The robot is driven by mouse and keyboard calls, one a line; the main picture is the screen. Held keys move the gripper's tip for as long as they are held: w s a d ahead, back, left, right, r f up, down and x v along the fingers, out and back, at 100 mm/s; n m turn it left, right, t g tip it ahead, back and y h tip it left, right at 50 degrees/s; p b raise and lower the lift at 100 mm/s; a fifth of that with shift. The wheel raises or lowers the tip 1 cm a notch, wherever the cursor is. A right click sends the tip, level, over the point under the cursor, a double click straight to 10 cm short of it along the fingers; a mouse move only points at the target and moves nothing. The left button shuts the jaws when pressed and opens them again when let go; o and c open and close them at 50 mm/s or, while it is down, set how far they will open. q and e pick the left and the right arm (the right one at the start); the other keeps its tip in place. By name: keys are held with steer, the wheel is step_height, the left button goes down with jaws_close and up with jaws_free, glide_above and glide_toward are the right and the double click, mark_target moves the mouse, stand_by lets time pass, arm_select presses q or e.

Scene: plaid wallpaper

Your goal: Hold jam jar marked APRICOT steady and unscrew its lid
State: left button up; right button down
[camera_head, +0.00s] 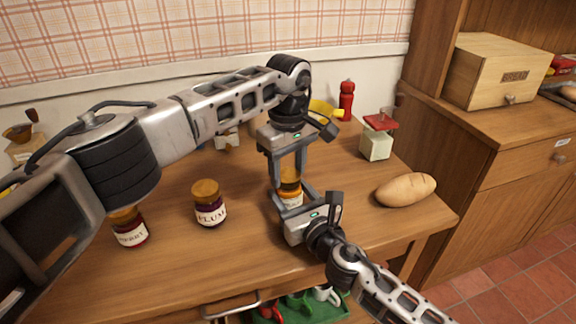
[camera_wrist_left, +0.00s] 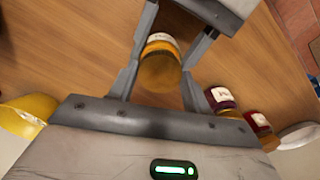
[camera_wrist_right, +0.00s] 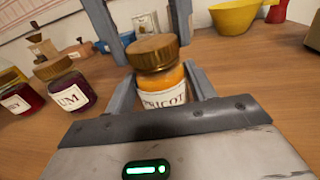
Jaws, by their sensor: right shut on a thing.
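The APRICOT jam jar (camera_head: 291,198) stands upright on the wooden table, with orange jam, a white label and a gold lid (camera_wrist_right: 153,53) on top. My right gripper (camera_head: 292,203) is shut on the jar's body from the front; its fingers lie on both sides of the label in the right wrist view. My left gripper (camera_head: 288,180) points down from above with its fingers on either side of the lid. In the left wrist view, gaps show between these fingers and the gold lid (camera_wrist_left: 159,68), so it is open. The label is partly hidden by my right gripper.
A PLUM jar (camera_head: 210,212) and another dark red jar (camera_head: 132,236) stand to the left. A potato or bread loaf (camera_head: 405,190), a white box with a red top (camera_head: 378,140), a red mill (camera_head: 346,100) and a yellow bowl (camera_wrist_right: 234,17) surround the work area.

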arm_select(q)
steer(key=c, duration=0.5)
steer(key=shift+o, duration=0.2)
